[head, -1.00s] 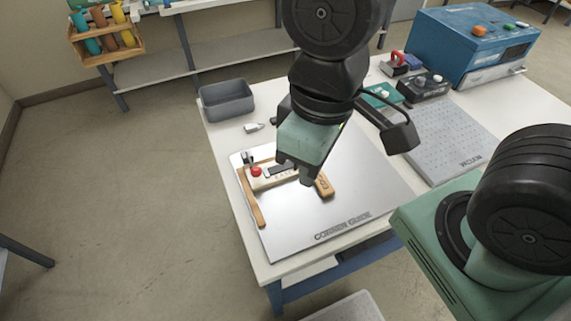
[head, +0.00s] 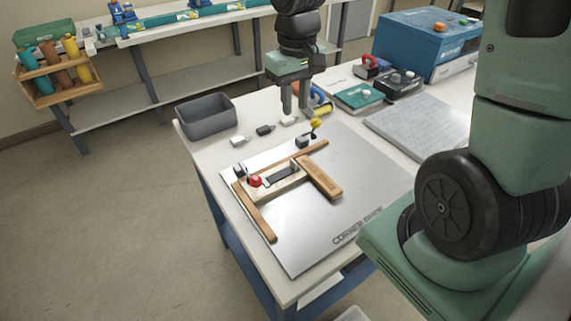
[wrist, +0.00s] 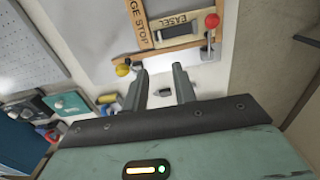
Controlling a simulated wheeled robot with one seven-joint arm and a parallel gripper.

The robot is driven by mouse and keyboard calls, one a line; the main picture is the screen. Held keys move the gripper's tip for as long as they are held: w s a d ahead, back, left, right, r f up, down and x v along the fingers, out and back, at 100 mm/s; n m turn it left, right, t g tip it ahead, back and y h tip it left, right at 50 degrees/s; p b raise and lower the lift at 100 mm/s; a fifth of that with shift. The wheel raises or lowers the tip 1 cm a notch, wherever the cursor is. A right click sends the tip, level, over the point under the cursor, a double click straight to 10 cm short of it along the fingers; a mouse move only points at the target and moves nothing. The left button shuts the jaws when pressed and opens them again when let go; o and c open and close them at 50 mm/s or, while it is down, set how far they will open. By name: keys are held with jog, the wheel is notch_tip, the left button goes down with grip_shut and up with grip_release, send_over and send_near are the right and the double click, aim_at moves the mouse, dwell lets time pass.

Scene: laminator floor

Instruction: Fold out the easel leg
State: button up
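The easel piece (head: 290,183) is light wood and lies flat on a metal plate (head: 330,225). It also shows upside down in the wrist view, with its EASEL label (wrist: 172,21). A dark strip (head: 281,175) lies along its middle, flat; I cannot tell whether this is the leg. A red knob (head: 255,181) is at its left end. My gripper (head: 295,109) points down over the back of the table, behind the easel and apart from it. In the wrist view, my gripper (wrist: 160,80) has its fingers spread with nothing between them.
Wooden bars flank the easel, including an edge stop (wrist: 137,14). A yellow knob (head: 315,124) stands up at the plate's back edge. A grey bin (head: 206,117), small loose parts, a teal box (head: 358,96) and a blue machine (head: 425,45) are around. The plate's front is clear.

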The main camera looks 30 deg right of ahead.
aim_at(283, 170)
notch_tip(283, 170, down, 17)
jog(key=shift+f+b, duration=0.1)
jog(key=shift+b, duration=0.5)
grip_shut()
dwell(1.3)
